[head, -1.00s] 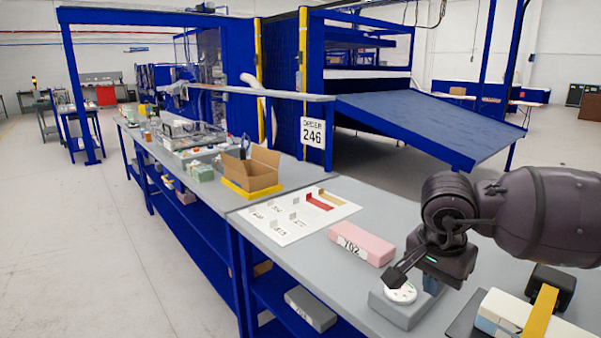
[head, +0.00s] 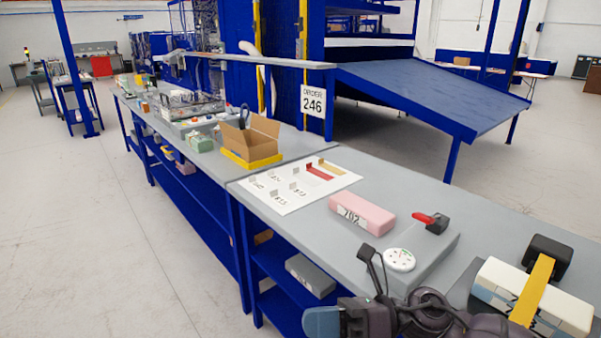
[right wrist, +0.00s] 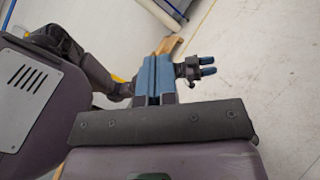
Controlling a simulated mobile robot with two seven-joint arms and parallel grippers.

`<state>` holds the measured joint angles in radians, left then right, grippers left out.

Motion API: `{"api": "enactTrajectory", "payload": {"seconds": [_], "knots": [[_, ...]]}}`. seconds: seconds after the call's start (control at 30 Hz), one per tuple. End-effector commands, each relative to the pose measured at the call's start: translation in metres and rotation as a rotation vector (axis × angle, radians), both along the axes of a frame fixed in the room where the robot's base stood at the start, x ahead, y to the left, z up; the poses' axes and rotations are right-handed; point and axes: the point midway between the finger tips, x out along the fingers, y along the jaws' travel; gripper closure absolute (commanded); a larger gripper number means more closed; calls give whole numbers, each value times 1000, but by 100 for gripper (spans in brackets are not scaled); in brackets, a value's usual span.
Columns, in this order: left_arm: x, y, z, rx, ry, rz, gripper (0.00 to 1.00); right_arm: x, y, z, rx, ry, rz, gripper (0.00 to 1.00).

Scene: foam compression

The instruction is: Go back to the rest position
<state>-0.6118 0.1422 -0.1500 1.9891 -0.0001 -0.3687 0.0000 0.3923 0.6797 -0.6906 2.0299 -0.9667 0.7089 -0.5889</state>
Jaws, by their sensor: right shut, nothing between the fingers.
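My right gripper (head: 322,322) is low at the bottom of the head view, in front of the bench's near edge. In the right wrist view its blue fingers (right wrist: 155,80) are together with nothing between them. My left gripper (right wrist: 207,66) shows small in the right wrist view, with a gap between its two blue fingertips and nothing seen in it. It is not in the head view.
A pink block (head: 362,215) marked 702 lies on the grey bench (head: 420,190). Beside it are a grey device with a white dial (head: 400,259) and a red-handled lever (head: 432,219). A white block with a yellow strap (head: 533,290) is at right. Floor at left is clear.

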Motion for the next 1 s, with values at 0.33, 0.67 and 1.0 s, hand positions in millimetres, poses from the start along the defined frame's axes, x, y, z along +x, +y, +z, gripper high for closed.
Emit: {"api": "enactTrajectory", "payload": {"seconds": [0.33, 0.67, 1.0], "knots": [[5, -1, 2, 0, -8, -2, 57, 40, -55, -32, 479, 758, -455, 100], [8, -1, 4, -1, -16, -5, 57, 30, -158, -144, 952, 1481, -881, 100], [8, -1, 5, 0, -16, -4, 57, -67, -238, -268, 1435, 2064, -1235, 100]]}}
